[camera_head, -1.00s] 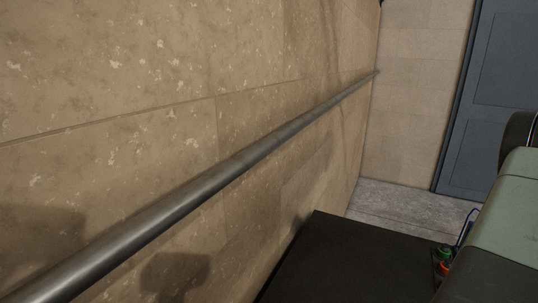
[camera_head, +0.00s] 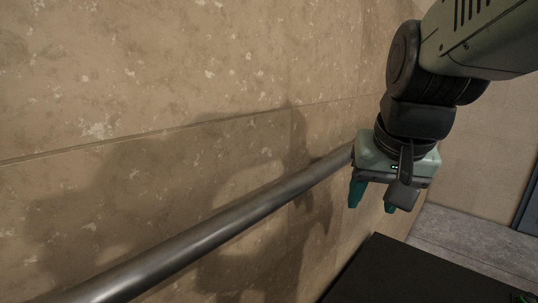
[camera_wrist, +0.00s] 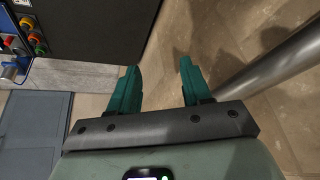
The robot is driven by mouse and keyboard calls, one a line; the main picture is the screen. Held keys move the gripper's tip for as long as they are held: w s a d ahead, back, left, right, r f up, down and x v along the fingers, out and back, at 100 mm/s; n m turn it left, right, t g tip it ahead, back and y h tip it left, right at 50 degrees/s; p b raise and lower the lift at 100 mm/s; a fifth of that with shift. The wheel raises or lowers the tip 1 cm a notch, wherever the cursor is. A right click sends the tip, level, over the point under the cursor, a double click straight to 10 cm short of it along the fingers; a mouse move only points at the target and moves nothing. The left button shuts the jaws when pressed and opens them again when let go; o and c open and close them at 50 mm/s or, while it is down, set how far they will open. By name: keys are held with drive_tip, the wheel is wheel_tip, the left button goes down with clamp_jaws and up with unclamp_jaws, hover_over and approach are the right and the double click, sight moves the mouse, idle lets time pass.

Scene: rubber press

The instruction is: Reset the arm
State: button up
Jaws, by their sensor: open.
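My gripper (camera_head: 372,196) hangs at the right of the head view, fingers pointing down, in front of the far part of the wall rail. Its two teal fingers are spread, with nothing between them. In the wrist view my gripper (camera_wrist: 158,80) shows both fingers apart and empty over plain tiled surface. The arm comes in from the upper right of the head view and is bent at the wrist.
A metal rail (camera_head: 210,232) runs along the stone wall (camera_head: 150,80), close to my gripper. A black flat-topped block (camera_head: 420,275) is below. The wrist view shows colored buttons (camera_wrist: 30,30) beside the black block and a grey door (camera_wrist: 35,125).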

drive_tip(key=s+a+n, duration=0.3)
drive_tip(key=s+a, duration=0.4)
drive_tip(key=s, duration=0.3)
drive_tip(key=shift+s+f+t, duration=0.3)
drive_tip(key=shift+s+f, duration=0.05)
idle(0.9)
